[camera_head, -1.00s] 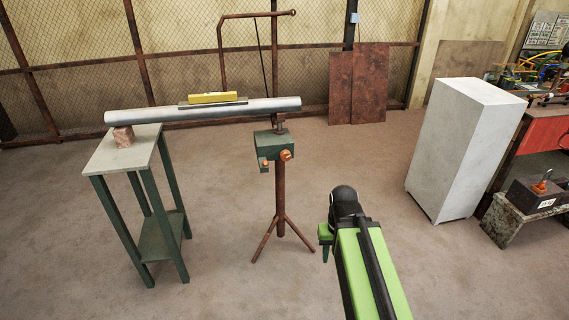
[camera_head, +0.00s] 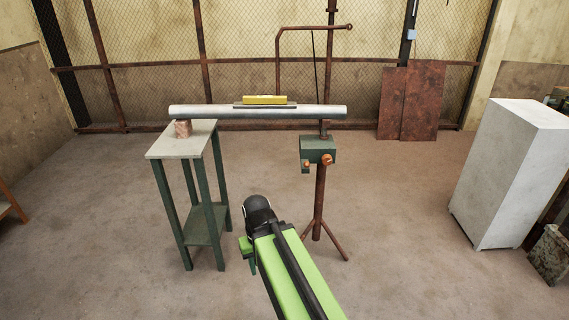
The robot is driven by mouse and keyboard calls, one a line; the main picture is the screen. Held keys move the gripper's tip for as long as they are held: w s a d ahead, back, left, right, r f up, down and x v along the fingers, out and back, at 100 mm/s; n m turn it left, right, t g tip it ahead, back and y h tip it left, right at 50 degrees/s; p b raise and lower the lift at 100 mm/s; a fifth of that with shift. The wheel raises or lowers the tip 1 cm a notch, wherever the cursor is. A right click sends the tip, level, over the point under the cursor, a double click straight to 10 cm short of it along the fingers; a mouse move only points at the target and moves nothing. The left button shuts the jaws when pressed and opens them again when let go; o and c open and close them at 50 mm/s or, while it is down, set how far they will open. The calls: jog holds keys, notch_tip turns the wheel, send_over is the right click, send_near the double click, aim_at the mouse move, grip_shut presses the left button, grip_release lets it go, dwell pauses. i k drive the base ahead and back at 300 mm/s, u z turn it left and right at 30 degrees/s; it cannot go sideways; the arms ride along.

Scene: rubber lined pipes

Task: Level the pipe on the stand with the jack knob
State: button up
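A grey pipe (camera_head: 215,112) lies across a block (camera_head: 183,129) on a narrow table (camera_head: 166,146) at its left end and a jack stand (camera_head: 319,200) near its right end. It looks close to level in this view. A yellow spirit level (camera_head: 264,100) sits on top of the pipe; its bubble is too small to read. The stand has a green box (camera_head: 316,148) with an orange knob (camera_head: 327,159) on its front and a smaller orange knob (camera_head: 306,166) at lower left. My green arm reaches up from the bottom; the gripper's fingers are hidden, apart from the stand.
A tall white cabinet (camera_head: 510,170) stands at the right. Rusty metal sheets (camera_head: 410,102) lean on the mesh fence behind. A bent rusty pipe frame (camera_head: 278,60) rises behind the pipe. The floor around the stand and table is clear.

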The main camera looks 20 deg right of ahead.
aim_at(326, 159)
jog(key=u, duration=0.3)
jog(key=i, duration=1)
jog(key=u, duration=0.05)
